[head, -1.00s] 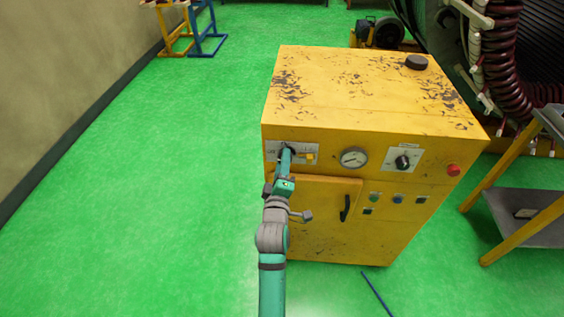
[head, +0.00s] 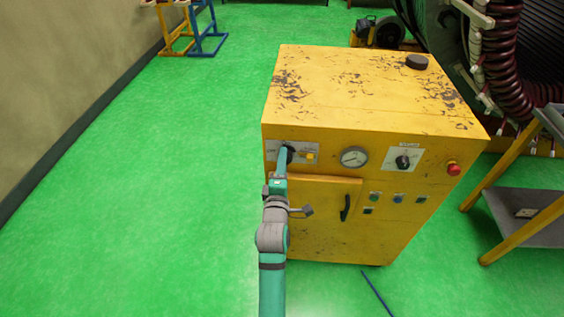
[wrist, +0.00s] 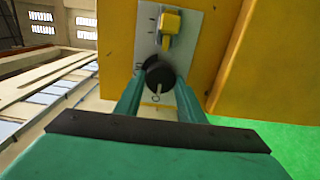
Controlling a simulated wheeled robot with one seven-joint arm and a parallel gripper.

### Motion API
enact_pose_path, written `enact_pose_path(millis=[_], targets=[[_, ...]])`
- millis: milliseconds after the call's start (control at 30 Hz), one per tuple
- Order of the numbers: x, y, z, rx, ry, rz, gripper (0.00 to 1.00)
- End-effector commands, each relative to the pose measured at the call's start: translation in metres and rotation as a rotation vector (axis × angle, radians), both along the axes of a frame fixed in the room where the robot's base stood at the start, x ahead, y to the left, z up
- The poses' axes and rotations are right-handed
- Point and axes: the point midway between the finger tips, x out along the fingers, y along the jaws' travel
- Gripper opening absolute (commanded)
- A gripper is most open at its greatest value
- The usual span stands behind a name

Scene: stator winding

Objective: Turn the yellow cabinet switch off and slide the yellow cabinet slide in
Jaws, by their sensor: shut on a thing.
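The yellow cabinet (head: 370,90) stands in front of me, and a pale plate (wrist: 145,25) is on its front at the upper left. A round black knob (wrist: 158,76) with a white mark sits on this plate. A small yellow slide (wrist: 171,24) is on the same plate, beside the knob; it also shows in the head view (head: 310,158). My gripper (wrist: 158,86) is shut on the black knob, with one teal finger on each side. In the head view my gripper (head: 287,154) hides most of the knob.
The cabinet front also holds a round gauge (head: 354,157), a rotary dial (head: 403,162), a red button (head: 453,169) and a door handle (head: 345,208). A metal shelf (head: 525,215) stands at the right. Green floor (head: 170,180) is clear at the left.

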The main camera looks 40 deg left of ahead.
Motion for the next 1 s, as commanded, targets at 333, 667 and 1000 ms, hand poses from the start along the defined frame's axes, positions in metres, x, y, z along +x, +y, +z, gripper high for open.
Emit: enact_pose_path(millis=[333, 667, 1000], targets=[[-0.001, 0.001, -0.001, -0.001, 0.002, 0.002, 0.55], [-0.008, -0.005, -0.001, 0.000, 0.002, 0.000, 0.55], [-0.057, -0.033, -0.002, -0.001, 0.004, 0.002, 0.55]])
